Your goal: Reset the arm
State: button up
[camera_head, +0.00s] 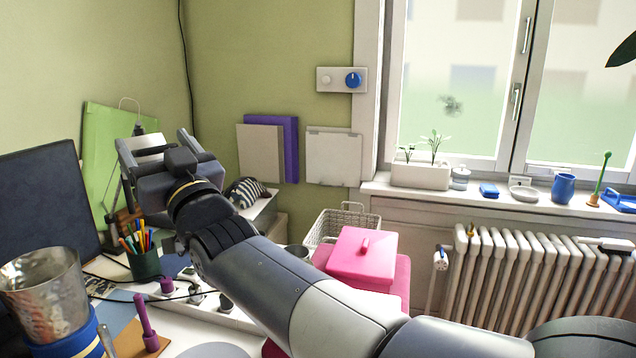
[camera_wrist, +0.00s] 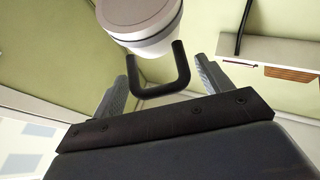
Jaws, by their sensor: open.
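My gripper (camera_head: 152,142) is raised at the left of the head view, at the end of my arm, which reaches from the lower right. Its two fingers are apart, pointing away towards the green board (camera_head: 101,128) and the wall. In the wrist view my gripper (camera_wrist: 166,62) shows its fingers spread on either side of a dark U-shaped bar (camera_wrist: 184,68). A pale round thing (camera_wrist: 140,16) is just beyond the bar. I cannot tell whether either touches the fingers.
Below my arm the desk holds a pen cup (camera_head: 145,263), a metal container (camera_head: 45,295) and a purple-handled tool (camera_head: 144,318). A pink box (camera_head: 362,257) and a wire basket (camera_head: 347,222) are right of the forearm. A dark screen (camera_head: 45,205) stands at left. Open air lies before the window.

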jog(key=b+v, duration=0.1)
jog(key=v, duration=0.8)
jog(key=p+x, duration=0.1)
jog(key=x, duration=0.9)
jog(key=shift+r, duration=0.2)
jog(key=shift+r+p, duration=0.3)
jog(key=shift+p, duration=0.6)
jog(key=shift+r+g+p, duration=0.2)
jog(key=shift+g+p, duration=0.1)
jog(key=shift+p, duration=0.55)
jog(key=shift+h+p, duration=0.3)
jog(key=shift+p, duration=0.15)
jog(key=r+g+h+p, duration=0.1)
jog(key=p, duration=0.7)
jog(key=r+g+h+p, duration=0.1)
jog(key=g+h+p, duration=0.1)
jog(key=p, duration=0.7)
jog(key=shift+w+a+r, duration=0.25)
jog(key=b+v, duration=0.2)
jog(key=v, duration=0.5)
jog(key=shift+s+d+f, duration=0.15)
jog(key=shift+s+f, duration=0.1)
